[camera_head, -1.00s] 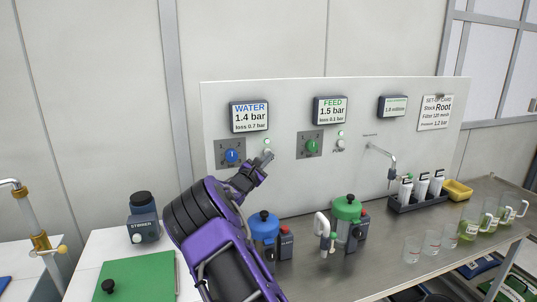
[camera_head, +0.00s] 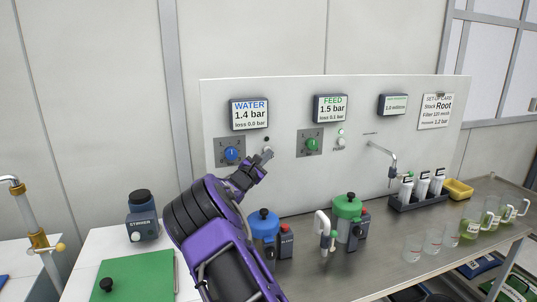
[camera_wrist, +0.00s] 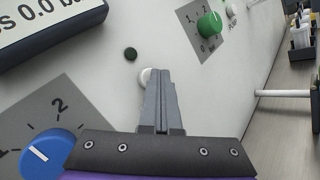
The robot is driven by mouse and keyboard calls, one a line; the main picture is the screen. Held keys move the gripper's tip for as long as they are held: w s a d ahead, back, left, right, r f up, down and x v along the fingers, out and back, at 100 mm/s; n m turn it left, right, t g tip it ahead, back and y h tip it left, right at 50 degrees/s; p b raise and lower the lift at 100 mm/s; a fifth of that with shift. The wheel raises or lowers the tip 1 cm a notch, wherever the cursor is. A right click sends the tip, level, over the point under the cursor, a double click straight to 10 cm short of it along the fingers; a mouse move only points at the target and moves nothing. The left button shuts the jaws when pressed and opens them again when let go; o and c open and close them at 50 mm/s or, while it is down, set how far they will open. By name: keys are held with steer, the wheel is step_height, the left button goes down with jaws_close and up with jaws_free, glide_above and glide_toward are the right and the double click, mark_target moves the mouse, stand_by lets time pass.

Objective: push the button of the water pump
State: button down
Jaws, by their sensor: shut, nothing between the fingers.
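The white button of the water pump (camera_wrist: 145,76) is on the upright panel (camera_head: 300,95), partly hidden behind my fingertips in the wrist view. A small dark green lamp (camera_wrist: 130,53) sits just above it and looks unlit. My gripper (camera_wrist: 158,72) is shut and empty, with its tips at the button; I cannot tell whether they touch it. In the head view my gripper (camera_head: 267,153) is in front of the panel below the water display (camera_head: 249,114), which reads 1.4 bar and loss 0.0 bar. The blue water knob (camera_head: 231,153) is to the left.
The feed display (camera_head: 330,108), the green feed knob (camera_head: 311,144) and the feed pump button (camera_head: 340,142) are to the right. A blue-lidded canister (camera_head: 264,226) and a green-lidded canister (camera_head: 347,207) stand below on the bench. A tap (camera_head: 383,153) sticks out further right.

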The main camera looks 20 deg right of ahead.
steer(key=shift+a+f, duration=0.1)
steer(key=s+b, duration=0.4)
steer(key=s, duration=0.2)
stand_by(0.5)
